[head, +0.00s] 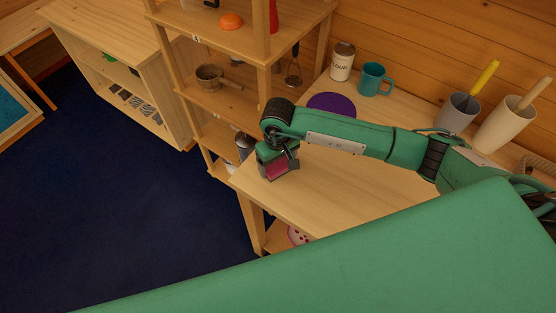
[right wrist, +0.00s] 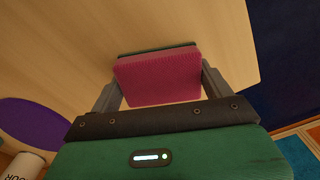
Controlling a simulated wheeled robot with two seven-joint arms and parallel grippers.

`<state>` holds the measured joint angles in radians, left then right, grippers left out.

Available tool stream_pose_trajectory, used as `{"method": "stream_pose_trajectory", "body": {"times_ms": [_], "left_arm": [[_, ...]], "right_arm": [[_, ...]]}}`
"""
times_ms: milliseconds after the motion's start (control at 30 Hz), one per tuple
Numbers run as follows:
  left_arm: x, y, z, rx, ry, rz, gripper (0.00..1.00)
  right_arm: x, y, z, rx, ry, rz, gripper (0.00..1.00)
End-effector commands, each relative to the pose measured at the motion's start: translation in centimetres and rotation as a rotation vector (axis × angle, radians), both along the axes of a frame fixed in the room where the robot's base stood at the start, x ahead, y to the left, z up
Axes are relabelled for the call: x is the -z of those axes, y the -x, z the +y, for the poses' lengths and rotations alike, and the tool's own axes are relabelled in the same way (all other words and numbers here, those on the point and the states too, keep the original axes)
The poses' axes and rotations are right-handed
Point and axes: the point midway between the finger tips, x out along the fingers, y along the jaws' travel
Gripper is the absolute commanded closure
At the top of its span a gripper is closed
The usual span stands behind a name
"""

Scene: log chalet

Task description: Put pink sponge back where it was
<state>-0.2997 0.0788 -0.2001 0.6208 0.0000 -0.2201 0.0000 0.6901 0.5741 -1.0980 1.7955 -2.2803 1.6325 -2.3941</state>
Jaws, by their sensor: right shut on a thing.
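The pink sponge (right wrist: 158,78) has a dark green layer along its far side and is gripped between the two fingers of my right gripper (right wrist: 160,85). In the head view the pink sponge (head: 277,170) shows below my right gripper (head: 278,165), near the left end of the wooden counter (head: 340,190). My right gripper is shut on the sponge. I cannot tell whether the sponge touches the counter. My left gripper is in neither view.
A purple round mat (head: 331,104), a soup can (head: 342,62), a teal mug (head: 374,79) and a grey cup (head: 457,112) stand along the counter's back. A wooden shelf (head: 215,97) rises at its left end. The counter's front middle is clear.

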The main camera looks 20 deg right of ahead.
Motion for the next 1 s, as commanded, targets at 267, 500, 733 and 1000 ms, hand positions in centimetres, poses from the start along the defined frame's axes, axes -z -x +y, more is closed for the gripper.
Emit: {"method": "stream_pose_trajectory", "body": {"times_ms": [267, 500, 733, 1000], "left_arm": [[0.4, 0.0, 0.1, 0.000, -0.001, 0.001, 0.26], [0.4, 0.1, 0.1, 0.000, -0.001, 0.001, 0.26], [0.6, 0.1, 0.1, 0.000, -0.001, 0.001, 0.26], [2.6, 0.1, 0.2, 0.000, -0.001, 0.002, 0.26]], "right_arm": [[0.2, 0.0, 0.0, 0.001, 0.000, 0.000, 0.05], [0.2, 0.0, 0.0, 0.001, 0.000, 0.000, 0.00], [-0.8, -0.1, 0.0, 0.000, 0.000, -0.004, 0.00], [-6.0, -0.2, 0.0, -0.001, 0.000, -0.006, 0.00]]}}
